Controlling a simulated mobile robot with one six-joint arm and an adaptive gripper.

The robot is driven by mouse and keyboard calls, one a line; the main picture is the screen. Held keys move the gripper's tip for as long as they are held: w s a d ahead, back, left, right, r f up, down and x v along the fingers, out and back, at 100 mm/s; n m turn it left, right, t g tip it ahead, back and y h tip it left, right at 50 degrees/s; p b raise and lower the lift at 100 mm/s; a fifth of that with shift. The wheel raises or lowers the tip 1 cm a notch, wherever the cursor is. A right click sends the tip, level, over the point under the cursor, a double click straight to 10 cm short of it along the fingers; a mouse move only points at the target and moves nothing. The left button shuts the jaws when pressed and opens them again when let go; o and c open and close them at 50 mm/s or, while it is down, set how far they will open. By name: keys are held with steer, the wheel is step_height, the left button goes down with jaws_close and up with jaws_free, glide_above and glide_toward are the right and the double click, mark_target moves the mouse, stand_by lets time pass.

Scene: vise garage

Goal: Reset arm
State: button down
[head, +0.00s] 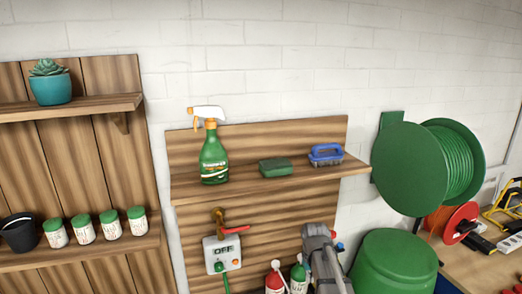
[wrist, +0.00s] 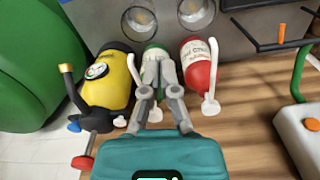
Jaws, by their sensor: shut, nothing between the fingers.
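My gripper (wrist: 160,58) shows in the wrist view with its grey fingers closed together and nothing between them. It points toward a green bottle (wrist: 153,103), which its fingers partly cover; I cannot tell the exact gap to it. A red bottle (wrist: 198,70) with a white label stands just to the right. A yellow container (wrist: 108,82) with a gauge is to the left. In the head view my grey arm (head: 322,262) rises at the lower middle, beside the red bottle (head: 275,281) and green bottle (head: 299,279); its fingertips cannot be made out there.
A wooden shelf (head: 250,189) holds a spray bottle (head: 214,158), a green sponge (head: 275,168) and a blue brush (head: 326,155). A control box (head: 222,253) hangs below. A green hose reel (head: 412,168) and a green bin (head: 394,265) are right of my arm.

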steer(key=s+f+m+b, duration=0.1)
steer(key=s+f+b, duration=0.2)
steer(key=s, duration=1)
steer(key=shift+s+f+m, duration=0.25)
steer(key=shift+f+m, duration=0.05)
steer(key=shift+f, duration=0.3)
